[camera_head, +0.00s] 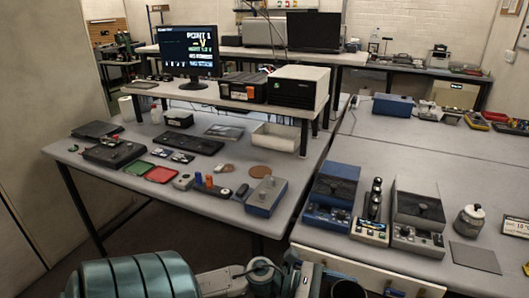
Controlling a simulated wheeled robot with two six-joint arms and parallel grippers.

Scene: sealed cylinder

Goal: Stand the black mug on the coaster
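I cannot make out a black mug for certain. A round brown disc (260,170), which looks like the coaster, lies flat and bare on the left grey table, behind a blue-grey box. A smaller pale brown round piece (228,168) lies to its left. Parts of my arms show at the bottom edge, but no gripper fingers can be made out. A dark rounded shape at the bottom, right of centre, is cut off by the frame, and I cannot tell what it is.
The left table (75,150) holds keyboards, a red tray (161,174), a green tray (139,167) and a blue-grey box (266,196). A raised shelf carries a monitor (189,52). Instruments, a lidded jar (469,220) and a grey square mat (475,257) are on the right table.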

